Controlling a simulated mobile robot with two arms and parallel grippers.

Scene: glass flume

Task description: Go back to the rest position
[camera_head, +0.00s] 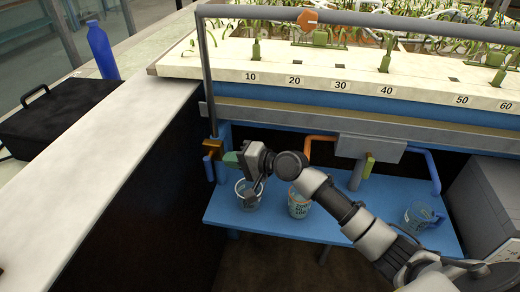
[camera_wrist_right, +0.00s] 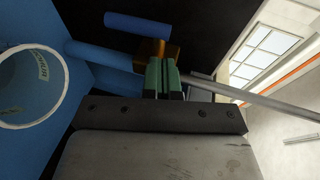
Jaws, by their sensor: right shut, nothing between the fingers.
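My right gripper (camera_head: 231,158) reaches in from the lower right, above the blue shelf (camera_head: 275,222). Its green fingers are shut with nothing between them; they also show closed together in the right wrist view (camera_wrist_right: 163,80). The fingertips are close to a brass fitting (camera_head: 211,144) on the pipework, seen just beyond them in the wrist view (camera_wrist_right: 157,48). I cannot tell whether they touch it. A clear beaker (camera_head: 249,204) stands on the shelf just below the gripper, partly hidden by it; it also shows at the left of the wrist view (camera_wrist_right: 62,85). My left gripper is not in view.
Another cup (camera_head: 299,205) and a jug with a blue handle (camera_head: 418,217) stand on the shelf. The numbered flume edge (camera_head: 270,73) and a grey rail (camera_head: 207,75) are above. A pale counter (camera_head: 90,165) with a black case (camera_head: 55,118) and blue bottle (camera_head: 102,50) lies left.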

